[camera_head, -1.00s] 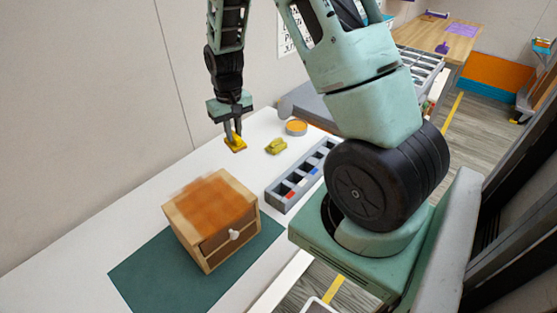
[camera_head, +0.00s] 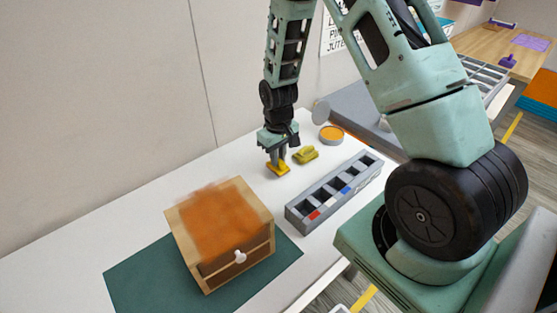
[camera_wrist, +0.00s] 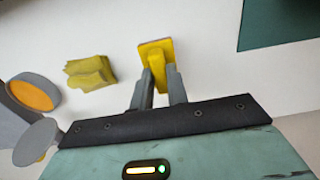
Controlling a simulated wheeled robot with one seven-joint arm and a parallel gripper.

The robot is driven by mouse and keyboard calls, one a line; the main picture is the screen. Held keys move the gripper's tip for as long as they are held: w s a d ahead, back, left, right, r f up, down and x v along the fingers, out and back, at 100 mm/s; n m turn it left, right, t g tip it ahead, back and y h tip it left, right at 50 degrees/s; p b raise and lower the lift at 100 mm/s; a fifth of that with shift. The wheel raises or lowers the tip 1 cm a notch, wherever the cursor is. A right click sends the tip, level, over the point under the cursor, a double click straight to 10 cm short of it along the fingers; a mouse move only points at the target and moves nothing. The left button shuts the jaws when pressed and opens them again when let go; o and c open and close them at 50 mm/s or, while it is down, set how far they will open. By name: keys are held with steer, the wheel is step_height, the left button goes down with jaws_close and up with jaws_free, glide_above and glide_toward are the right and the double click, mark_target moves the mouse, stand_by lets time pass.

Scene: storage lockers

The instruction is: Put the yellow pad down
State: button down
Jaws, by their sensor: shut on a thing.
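The yellow pad (camera_head: 279,168) is a small flat yellow piece with a raised grip on top. My gripper (camera_head: 277,160) is shut on this grip, with the pad below the fingertips, at or just above the white table. In the wrist view the pad (camera_wrist: 155,55) shows between the two grey fingers of my gripper (camera_wrist: 163,78). I cannot tell for sure whether the pad touches the table.
A grey compartment tray (camera_head: 300,218) and a wooden drawer box (camera_head: 256,262) on a green mat (camera_head: 135,280) stand nearer. Table left of the pad is clear.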

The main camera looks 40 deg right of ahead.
steer(key=shift+f, duration=1)
steer(key=shift+f, duration=0.1)
steer(key=c, duration=1.4)
jaws_free()
